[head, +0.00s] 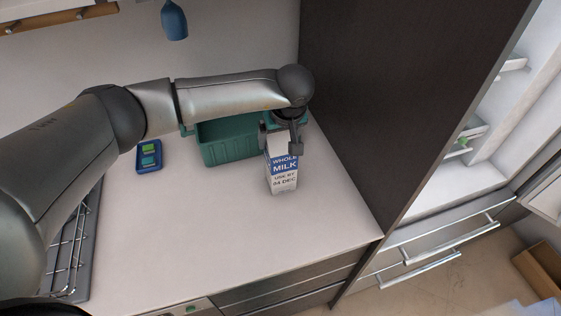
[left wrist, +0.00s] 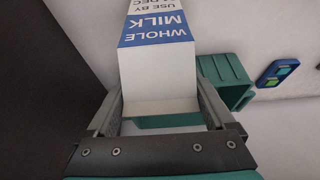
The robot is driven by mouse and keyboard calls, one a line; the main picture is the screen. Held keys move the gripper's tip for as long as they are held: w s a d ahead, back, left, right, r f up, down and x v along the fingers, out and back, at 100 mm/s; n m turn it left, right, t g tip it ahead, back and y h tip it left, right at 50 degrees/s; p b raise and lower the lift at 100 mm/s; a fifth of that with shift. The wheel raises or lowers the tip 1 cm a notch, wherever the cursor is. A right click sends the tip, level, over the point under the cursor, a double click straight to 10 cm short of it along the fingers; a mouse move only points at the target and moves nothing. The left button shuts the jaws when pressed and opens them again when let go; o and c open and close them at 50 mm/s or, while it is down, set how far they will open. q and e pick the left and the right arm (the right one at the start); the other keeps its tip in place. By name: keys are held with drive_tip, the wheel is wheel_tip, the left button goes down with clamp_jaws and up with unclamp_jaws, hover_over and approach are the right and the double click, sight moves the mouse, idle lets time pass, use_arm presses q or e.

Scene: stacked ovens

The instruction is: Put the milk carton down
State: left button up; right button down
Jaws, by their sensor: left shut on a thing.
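The milk carton (head: 284,176) is white with a blue band reading "WHOLE MILK". It stands upright at the counter, in front of the green crate; I cannot tell for sure whether its base touches the counter. My left gripper (head: 281,138) is shut on the upper part of the carton, with one finger on each side. In the left wrist view the carton (left wrist: 157,60) sits between the two fingers of the gripper (left wrist: 160,105). The white counter (head: 220,215) lies under and around the carton. My right gripper is in neither view.
A green crate (head: 222,146) stands right behind the carton. A blue tray with green pieces (head: 149,156) lies at the left. A metal rack (head: 72,240) is at the far left. A dark tall panel (head: 375,100) bounds the counter at the right. The counter's front is clear.

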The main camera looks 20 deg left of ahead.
use_arm(q)
clamp_jaws()
drive_tip(key=shift+w+r, duration=0.15)
drive_tip(key=shift+r, duration=0.1)
wheel_tip(320, 180, up, 19)
drive_tip(key=b, duration=0.1)
drive_tip(key=s+f+m+h+b, duration=0.2)
drive_tip(key=s+f+m+b, duration=0.4)
drive_tip(key=s+f+b, duration=0.5)
drive_tip(key=shift+s+f+m+t+h, duration=0.3)
drive_tip(key=shift+s+f+m+t, duration=0.1)
drive_tip(key=shift+s+f, duration=1.65)
drive_tip(key=shift+w+f, duration=0.15)
drive_tip(key=shift+w, duration=0.05)
